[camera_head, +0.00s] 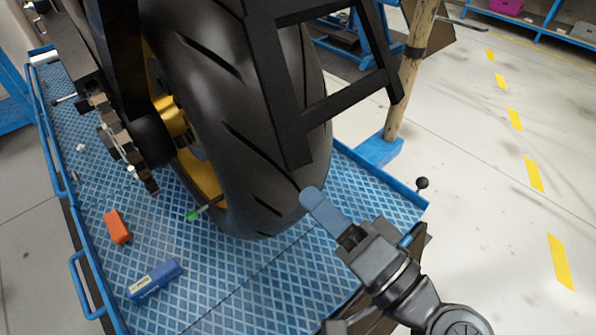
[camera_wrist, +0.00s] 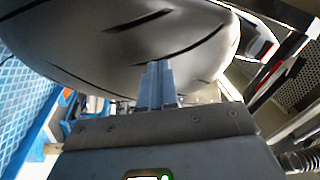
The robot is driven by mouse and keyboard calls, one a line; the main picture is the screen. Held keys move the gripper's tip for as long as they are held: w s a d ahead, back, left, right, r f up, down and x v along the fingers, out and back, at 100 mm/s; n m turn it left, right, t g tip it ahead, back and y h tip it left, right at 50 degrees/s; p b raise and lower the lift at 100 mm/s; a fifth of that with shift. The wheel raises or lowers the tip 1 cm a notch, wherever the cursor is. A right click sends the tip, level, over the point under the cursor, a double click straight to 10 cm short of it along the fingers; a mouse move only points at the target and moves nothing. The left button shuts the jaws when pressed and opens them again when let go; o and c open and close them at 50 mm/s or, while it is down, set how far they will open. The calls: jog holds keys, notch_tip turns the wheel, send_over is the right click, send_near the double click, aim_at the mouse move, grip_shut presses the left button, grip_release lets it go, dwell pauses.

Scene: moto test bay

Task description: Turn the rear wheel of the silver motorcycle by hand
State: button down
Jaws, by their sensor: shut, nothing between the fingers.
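The rear wheel (camera_head: 225,130) has a wide black grooved tyre and a gold rim (camera_head: 170,118). It stands over a blue patterned lift platform in the head view. In the wrist view the tyre (camera_wrist: 110,40) fills the upper part of the picture. My gripper (camera_head: 312,196) is shut and empty. Its blue fingertips are at the lower right side of the tyre, close to the tread. In the wrist view my fingertips (camera_wrist: 158,68) overlap the tyre's lower edge; I cannot tell whether they touch it. Most of the motorcycle is out of view.
A black frame (camera_head: 290,90) stands right beside the tyre. The blue platform (camera_head: 230,285) carries an orange block (camera_head: 117,227), a blue box (camera_head: 155,280) and a green-tipped tool (camera_head: 204,208). A wooden post (camera_head: 408,80) stands behind. The floor at right is clear.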

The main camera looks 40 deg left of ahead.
jog(key=shift+s+d+f+b, duration=0.1)
jog(key=shift+d+b, duration=0.1)
jog(key=shift+d, duration=0.55)
jog(key=shift+d+f+b, duration=0.15)
jog(key=shift+d+b, duration=0.1)
jog(key=shift+d, duration=0.5)
jog(key=shift+s+d+f+b, duration=0.1)
jog(key=shift+d+b, duration=0.1)
jog(key=shift+d, duration=0.55)
jog(key=shift+w+f, duration=0.1)
